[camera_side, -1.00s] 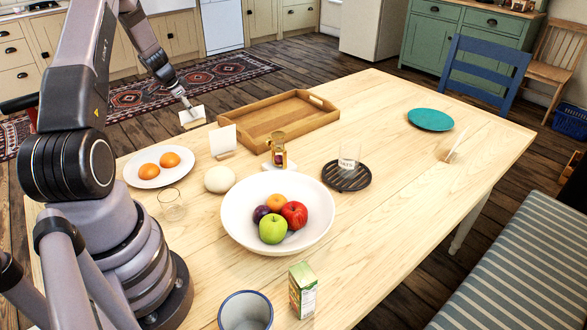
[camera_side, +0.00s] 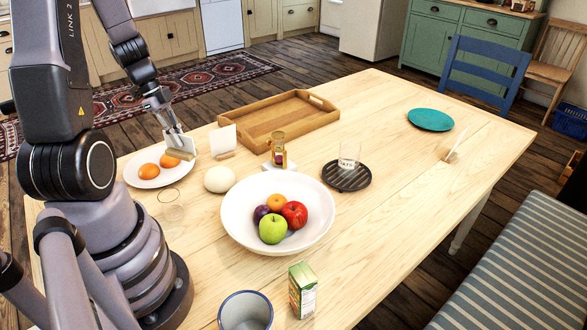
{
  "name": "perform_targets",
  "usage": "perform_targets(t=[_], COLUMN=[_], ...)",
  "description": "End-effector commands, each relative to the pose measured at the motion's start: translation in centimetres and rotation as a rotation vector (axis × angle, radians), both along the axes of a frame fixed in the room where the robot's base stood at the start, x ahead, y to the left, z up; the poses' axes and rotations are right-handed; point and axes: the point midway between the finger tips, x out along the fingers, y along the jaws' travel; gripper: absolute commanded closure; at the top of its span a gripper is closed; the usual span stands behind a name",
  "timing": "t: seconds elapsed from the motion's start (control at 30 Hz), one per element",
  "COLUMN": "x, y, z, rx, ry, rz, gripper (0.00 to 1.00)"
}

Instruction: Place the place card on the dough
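A place card (camera_side: 180,154), white with a wooden foot, is in my gripper (camera_side: 174,130). The gripper appears shut on it, with the card's foot hanging below. It is over or near the right edge of the white plate of oranges, left of the dough and above it in the picture. The dough (camera_side: 219,179) is a pale round ball on the table, with nothing on top. A second white card in a wooden foot (camera_side: 223,140) stands on the table behind the dough, and a third (camera_side: 455,148) stands at the far right.
The plate (camera_side: 135,181) holds two oranges. A glass (camera_side: 171,203) stands left of the dough. A fruit bowl (camera_side: 318,222) is close on its right, and an hourglass-like object (camera_side: 279,151) stands beyond. A wooden tray (camera_side: 318,131) lies behind. The right table half has free room.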

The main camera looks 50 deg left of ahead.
Motion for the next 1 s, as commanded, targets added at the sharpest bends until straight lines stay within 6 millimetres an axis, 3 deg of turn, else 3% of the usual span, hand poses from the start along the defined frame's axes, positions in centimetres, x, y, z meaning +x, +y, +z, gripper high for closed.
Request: perform_targets(t=[0.07,0.17,0.53,0.7,1.0], x=[-0.7,-0.5,6.7,8.8,10.4], y=[-1.1,-1.3,3.7,5.1,6.3], z=[0.2,0.0,-4.2,-7.5,-10.1], rx=[0.001,-0.001,-0.001,-0.002,-0.001], ry=[0.000,0.001,0.002,0.002,0.001], rz=[-0.057,-0.091,-0.094,-0.092,-0.090], gripper=[1.00,1.00,1.00,1.00,1.00])
